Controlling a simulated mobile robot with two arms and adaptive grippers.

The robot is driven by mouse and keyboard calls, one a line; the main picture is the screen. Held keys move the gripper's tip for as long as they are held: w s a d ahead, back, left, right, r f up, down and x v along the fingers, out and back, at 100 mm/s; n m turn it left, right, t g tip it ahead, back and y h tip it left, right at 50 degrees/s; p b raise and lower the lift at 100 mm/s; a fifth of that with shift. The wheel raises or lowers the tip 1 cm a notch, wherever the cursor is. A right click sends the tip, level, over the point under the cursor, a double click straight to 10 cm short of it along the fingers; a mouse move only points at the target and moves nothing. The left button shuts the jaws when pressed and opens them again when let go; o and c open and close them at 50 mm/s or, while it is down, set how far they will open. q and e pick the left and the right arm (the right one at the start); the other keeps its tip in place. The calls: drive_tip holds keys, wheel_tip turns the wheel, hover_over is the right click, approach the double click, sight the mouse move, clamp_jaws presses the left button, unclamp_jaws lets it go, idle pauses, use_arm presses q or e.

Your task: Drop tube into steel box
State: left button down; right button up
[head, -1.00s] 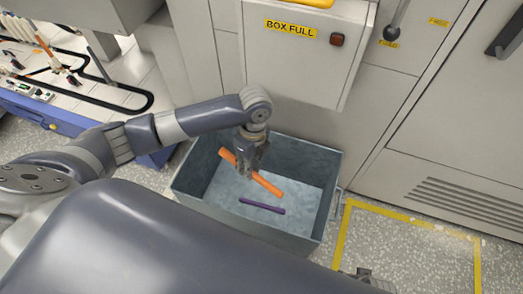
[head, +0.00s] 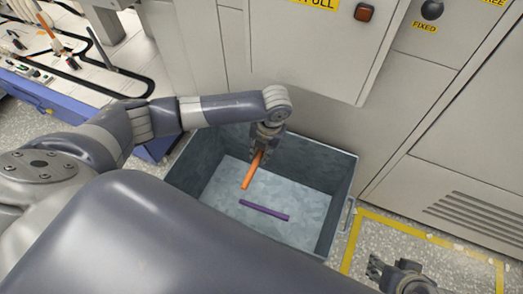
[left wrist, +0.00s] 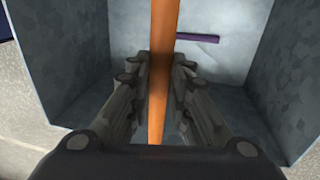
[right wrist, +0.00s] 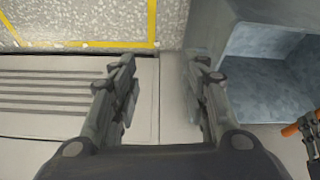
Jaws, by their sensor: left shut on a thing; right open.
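An orange tube (head: 249,172) is held in my left gripper (head: 262,155), over the inside of the steel box. In the left wrist view the orange tube (left wrist: 159,75) runs between the two fingers of the left gripper (left wrist: 160,95), which are shut on it. The open steel box (head: 335,200) stands on the floor against the machine. A purple tube (head: 264,210) lies on its bottom; it also shows in the left wrist view (left wrist: 198,39). My right gripper (right wrist: 160,90) is open and empty, outside the box to its right; it also shows in the head view (head: 395,272).
The machine front (head: 300,60) with a "box full" sign rises behind the box. A yellow floor outline (head: 400,228) marks bare floor to the right of the box. A bench with a black track (head: 90,70) stands at the left.

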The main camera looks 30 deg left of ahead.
sight(262, 154)
use_arm(q)
wheel_tip(262, 154, down, 2)
drive_tip(key=shift+f+b, duration=0.25)
drive_tip(key=shift+b, duration=0.7)
drive_tip(key=shift+f+b, duration=0.35)
drive_tip(key=shift+b, duration=0.15)
drive_tip(key=shift+f+b, duration=0.75)
drive_tip(key=shift+b, duration=0.15)
use_arm(e)
drive_tip(key=w+a+r+t+y, duration=0.1)
drive_tip(key=w+a+r+t, duration=0.1)
drive_tip(key=w+r+t, duration=0.3)
drive_tip(key=w+a+r+t+y, duration=0.2)
drive_tip(key=w+a+r+t, duration=0.1)
drive_tip(key=w+r+t, duration=0.2)
drive_tip(key=shift+w+a+r+n+t, duration=0.35)
drive_tip(key=shift+w+r, duration=1.05)
drive_tip(key=shift+w, duration=0.85)
use_arm(q)
drive_tip(key=c, duration=1.4)
unclamp_jaws()
